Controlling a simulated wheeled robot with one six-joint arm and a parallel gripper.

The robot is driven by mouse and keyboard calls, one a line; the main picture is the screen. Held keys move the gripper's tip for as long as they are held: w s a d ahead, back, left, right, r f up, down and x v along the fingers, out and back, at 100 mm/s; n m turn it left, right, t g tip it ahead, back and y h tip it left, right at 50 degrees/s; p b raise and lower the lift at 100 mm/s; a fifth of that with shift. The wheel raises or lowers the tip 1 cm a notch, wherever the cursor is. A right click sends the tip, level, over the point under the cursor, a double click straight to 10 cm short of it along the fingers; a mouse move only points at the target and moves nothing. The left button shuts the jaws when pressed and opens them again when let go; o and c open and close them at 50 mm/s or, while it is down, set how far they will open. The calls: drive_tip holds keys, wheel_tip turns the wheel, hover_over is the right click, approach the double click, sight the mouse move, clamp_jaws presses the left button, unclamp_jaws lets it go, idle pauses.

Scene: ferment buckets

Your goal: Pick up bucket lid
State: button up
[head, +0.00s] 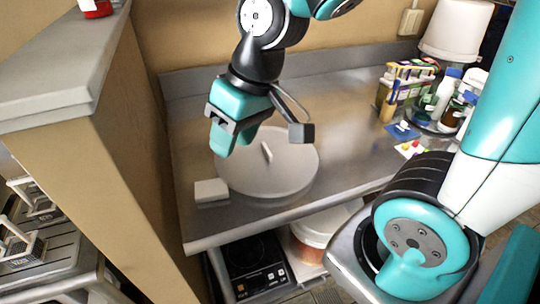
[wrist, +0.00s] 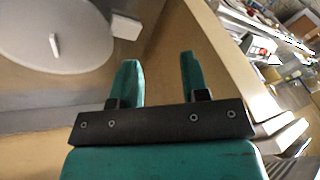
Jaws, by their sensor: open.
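The bucket lid (head: 285,180) is a large pale grey disc lying flat on the metal counter, with a small upright bar handle (head: 267,152) near its middle. In the wrist view the lid (wrist: 85,45) is at the upper left, cut by the frame edge, and its handle (wrist: 53,43) stands clear. My gripper (head: 222,145) is open and empty, above the counter, and overlaps the lid's far left edge in the head view. In the wrist view both fingers (wrist: 159,60) are apart with nothing between them, off to the side of the lid.
A small pale block (head: 211,190) lies left of the lid. Bottles and boxes (head: 410,88) and a white bucket (head: 455,30) stand at the right. A tan partition wall (head: 130,150) rises on the left. Another bucket (head: 318,228) and a black hotplate (head: 252,262) sit below the counter.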

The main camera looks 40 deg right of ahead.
drive_tip(key=w+d+f+m+t+h, duration=0.2)
drive_tip(key=w+d+f+m, duration=0.3)
drive_tip(key=w+d, duration=0.5)
drive_tip(key=m+h+b, duration=0.1)
drive_tip(key=m+h, duration=0.1)
approach(267, 149)
drive_tip(key=p+x, duration=0.2)
drive_tip(key=x, duration=0.1)
drive_tip(key=shift+w+a+f, duration=0.1)
drive_tip(key=shift+t, duration=0.3)
drive_tip(key=shift+p+x, duration=1.1)
drive_tip(key=shift+x, duration=2)
drive_tip(key=shift+f, duration=0.1)
drive_tip(key=shift+c, duration=0.2)
clamp_jaws()
